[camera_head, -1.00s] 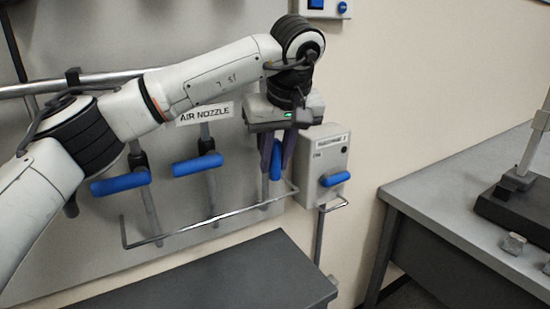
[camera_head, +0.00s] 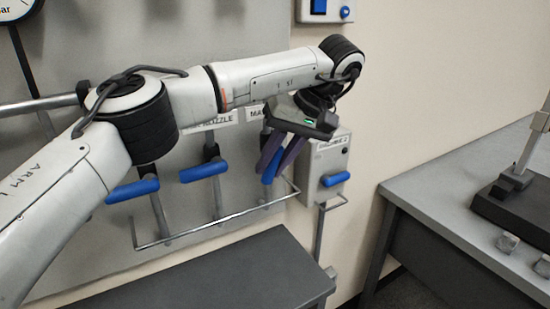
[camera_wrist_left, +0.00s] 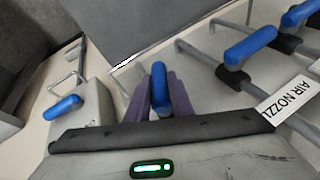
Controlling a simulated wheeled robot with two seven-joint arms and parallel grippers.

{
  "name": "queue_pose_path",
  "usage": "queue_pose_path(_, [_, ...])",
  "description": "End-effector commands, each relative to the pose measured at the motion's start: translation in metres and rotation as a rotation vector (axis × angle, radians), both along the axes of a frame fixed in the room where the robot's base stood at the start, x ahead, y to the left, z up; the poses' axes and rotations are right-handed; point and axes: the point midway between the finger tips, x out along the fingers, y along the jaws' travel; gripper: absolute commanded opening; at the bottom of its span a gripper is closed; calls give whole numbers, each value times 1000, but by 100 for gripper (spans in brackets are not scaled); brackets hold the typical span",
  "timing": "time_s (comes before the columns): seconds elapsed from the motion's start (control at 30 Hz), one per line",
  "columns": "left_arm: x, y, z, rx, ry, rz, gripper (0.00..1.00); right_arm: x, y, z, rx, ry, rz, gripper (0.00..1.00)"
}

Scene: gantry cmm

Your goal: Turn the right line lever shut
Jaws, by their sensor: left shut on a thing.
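Three blue-handled line levers sit on the grey wall panel. The right line lever (camera_head: 270,169) is the rightmost of them and points steeply downward in the head view, its lower end a little to the left. My left gripper (camera_head: 276,160) is shut on its blue handle, with a purple finger on either side. In the left wrist view the blue handle (camera_wrist_left: 159,86) stands between the two fingers (camera_wrist_left: 161,100). The gripper body hides the lever's pivot. The middle lever (camera_head: 203,172) and left lever (camera_head: 132,189) lie nearly level. My right gripper is out of view.
A metal guard rail (camera_head: 215,219) runs in front of and below the levers. A grey box with a blue handle (camera_head: 334,179) stands just right of my gripper. A dark bench (camera_head: 220,275) is below, and another table (camera_head: 440,195) at right.

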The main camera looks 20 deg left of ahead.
Motion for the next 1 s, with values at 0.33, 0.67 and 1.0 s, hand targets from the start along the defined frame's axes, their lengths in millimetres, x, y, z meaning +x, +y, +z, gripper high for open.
queue_pose_path(0.33, [-2, 1, 3, 103, 124, 0, 0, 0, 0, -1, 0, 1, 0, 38])
queue_pose_path(0.67, [-3, 3, 4, 138, 171, -1, 0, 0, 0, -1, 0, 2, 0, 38])
queue_pose_path(1.0, [-3, 3, 4, 138, 175, -2, 0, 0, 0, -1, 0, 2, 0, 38])
